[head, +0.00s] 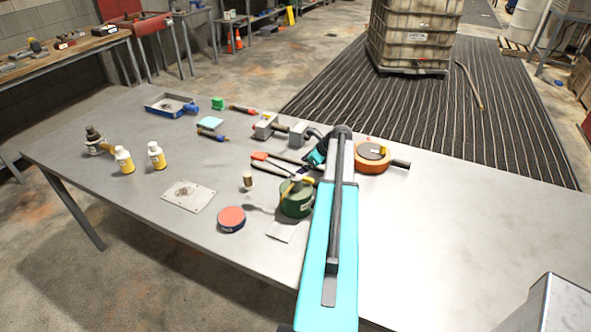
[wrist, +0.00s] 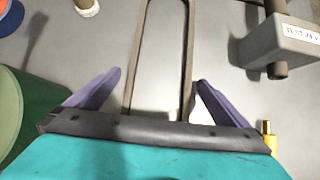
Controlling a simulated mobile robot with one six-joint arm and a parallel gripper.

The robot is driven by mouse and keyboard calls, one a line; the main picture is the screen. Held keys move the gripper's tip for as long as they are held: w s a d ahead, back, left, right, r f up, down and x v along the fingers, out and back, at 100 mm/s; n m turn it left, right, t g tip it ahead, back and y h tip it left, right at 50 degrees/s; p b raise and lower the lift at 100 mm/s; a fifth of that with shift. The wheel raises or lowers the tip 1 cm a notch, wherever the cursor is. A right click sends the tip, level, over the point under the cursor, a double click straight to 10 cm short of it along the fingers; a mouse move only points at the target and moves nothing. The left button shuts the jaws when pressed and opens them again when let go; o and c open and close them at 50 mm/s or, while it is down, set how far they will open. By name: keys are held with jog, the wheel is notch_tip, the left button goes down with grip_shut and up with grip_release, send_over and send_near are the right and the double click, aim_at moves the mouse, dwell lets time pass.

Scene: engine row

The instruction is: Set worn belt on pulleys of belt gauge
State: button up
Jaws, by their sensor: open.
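A long, narrow dark loop, which looks like the worn belt (wrist: 190,50), lies on the metal table in the wrist view. My gripper (wrist: 158,76) is open, with its two purple fingers apart on either side of the loop and not visibly touching it. The loop's near end is hidden behind the gripper body. In the head view, my teal arm reaches over the table, and the fingertips cannot be made out clearly. I cannot clearly identify the belt gauge or its pulleys; a flat grey plate (head: 188,195) with round marks lies to the left.
A green can (head: 297,203) stands close by, also in the wrist view (wrist: 45,115). A labelled grey box (wrist: 285,45) is on the other side.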

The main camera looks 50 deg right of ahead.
jog(key=shift+f, duration=0.1)
dwell(0.5)
jog(key=c, duration=1.2)
jog(key=shift+r+b, duration=1.6)
jog(key=shift+r, duration=3.45)
